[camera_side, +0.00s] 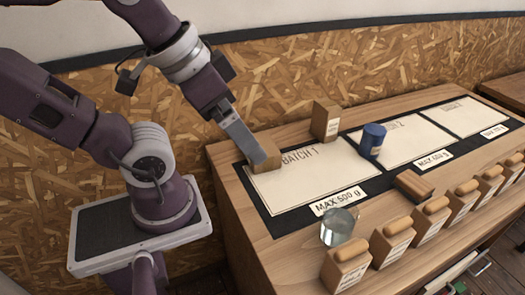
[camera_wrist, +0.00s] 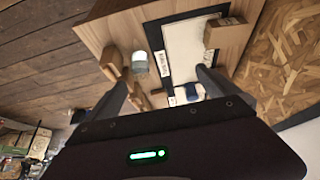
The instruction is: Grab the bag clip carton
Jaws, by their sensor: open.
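Two plain kraft cartons are on the bench, and I cannot read on either which is the bag clip carton. One carton (camera_side: 266,153) lies at the back left corner of the BATCH 1 sheet; it also shows at the upper right in the wrist view (camera_wrist: 222,32). The other carton (camera_side: 325,119) stands upright behind that sheet. In the side view, my gripper (camera_side: 262,157) overlaps the left carton, partly hiding it. In the wrist view, my gripper (camera_wrist: 165,88) has its fingers wide apart with nothing between the tips, and the left carton lies beyond them.
A blue can (camera_side: 373,141) stands between the first two sheets. A glass beaker (camera_side: 338,229) and a brown block (camera_side: 413,186) are near the front. Several wooden blocks with rounded tops line the front edge. The BATCH 1 sheet (camera_side: 308,178) is mostly clear. A chipboard wall (camera_side: 290,75) rises behind.

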